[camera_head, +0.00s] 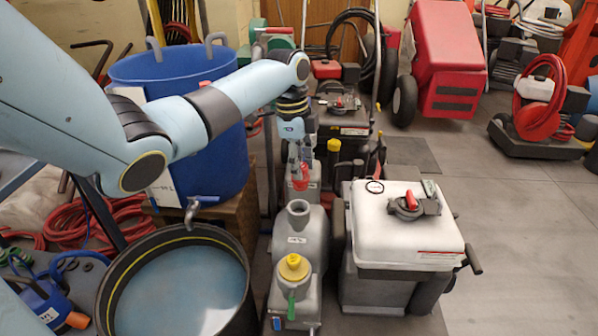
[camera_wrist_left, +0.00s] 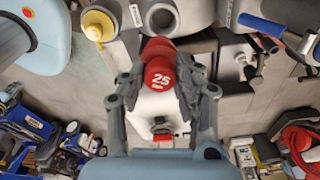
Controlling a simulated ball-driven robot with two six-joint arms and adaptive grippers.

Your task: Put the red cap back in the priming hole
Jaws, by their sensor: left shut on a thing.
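The red cap (camera_head: 300,178) is held between the fingers of my left gripper (camera_head: 299,163), which points down. In the left wrist view, the red cap (camera_wrist_left: 160,76) bears the number 25 and sits between the two fingers of the left gripper (camera_wrist_left: 160,88). The priming hole (camera_head: 298,206) is an open round grey neck on the grey pump body (camera_head: 300,240). The cap is above and behind the neck in the head view, apart from it. A round grey opening (camera_wrist_left: 162,18) shows beyond the cap in the wrist view. My right gripper is not in view.
A yellow cap (camera_head: 294,267) stands on the pump in front of the neck. A white-topped machine (camera_head: 400,235) is close on the right. A blue barrel (camera_head: 215,160) and a black tub of water (camera_head: 115,310) are on the left. Open floor lies at the right.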

